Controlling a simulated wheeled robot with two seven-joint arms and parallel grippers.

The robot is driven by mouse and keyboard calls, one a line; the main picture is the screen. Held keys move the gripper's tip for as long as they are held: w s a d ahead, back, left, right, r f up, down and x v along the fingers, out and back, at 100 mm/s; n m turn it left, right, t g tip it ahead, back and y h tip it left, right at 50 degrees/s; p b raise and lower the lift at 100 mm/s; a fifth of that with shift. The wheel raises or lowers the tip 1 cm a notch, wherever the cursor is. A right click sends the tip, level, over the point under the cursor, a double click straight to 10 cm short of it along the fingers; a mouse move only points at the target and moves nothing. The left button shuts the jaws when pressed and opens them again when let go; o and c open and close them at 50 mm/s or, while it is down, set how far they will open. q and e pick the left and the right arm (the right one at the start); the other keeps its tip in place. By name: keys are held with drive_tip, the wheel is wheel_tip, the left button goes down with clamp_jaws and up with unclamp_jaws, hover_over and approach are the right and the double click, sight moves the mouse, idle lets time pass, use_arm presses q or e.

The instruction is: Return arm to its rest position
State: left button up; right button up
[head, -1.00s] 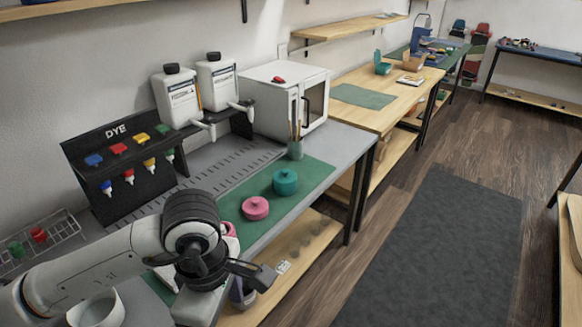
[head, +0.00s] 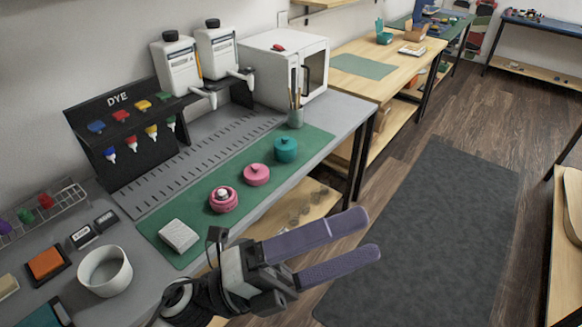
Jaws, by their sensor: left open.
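My left gripper (head: 320,251) shows at the bottom middle of the head view. Its two long purple-grey fingers point right and are spread apart, with nothing between them. It is in front of the workbench's front edge, over the lower shelf and the floor. My left arm comes in from the bottom left, with only its dark wrist part showing. My right gripper is not in view.
On the green mat (head: 193,233) stand a teal pot (head: 286,149), a pink lidded pot (head: 256,174), another pink pot (head: 223,200) and a white block (head: 179,236). A white cup (head: 104,272) stands at left. The dark floor mat (head: 430,240) is clear.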

use_arm(q)
drive_tip(key=w+a+f+n+t+y, duration=0.8)
drive_tip(key=n+t, duration=0.4)
drive_tip(key=n, duration=0.4)
drive_tip(key=a+f+n+y, duration=0.7)
drive_tip(key=f+n, duration=0.2)
drive_tip(key=f, duration=0.2)
drive_tip(key=s+a+f+n+g+y, duration=0.2)
drive_tip(key=s+a+f+n+g, duration=0.2)
drive_tip(key=s+f, duration=0.3)
drive_tip(key=s+a+f+n+g+y, duration=0.2)
drive_tip(key=s+a+f+n+g, duration=0.2)
drive_tip(key=f, duration=0.9)
drive_tip(key=s+a, duration=0.1)
drive_tip(key=s, duration=0.2)
drive_tip(key=shift+s+f+y, duration=0.2)
drive_tip(key=shift+y, duration=0.2)
drive_tip(key=shift+w, duration=0.1)
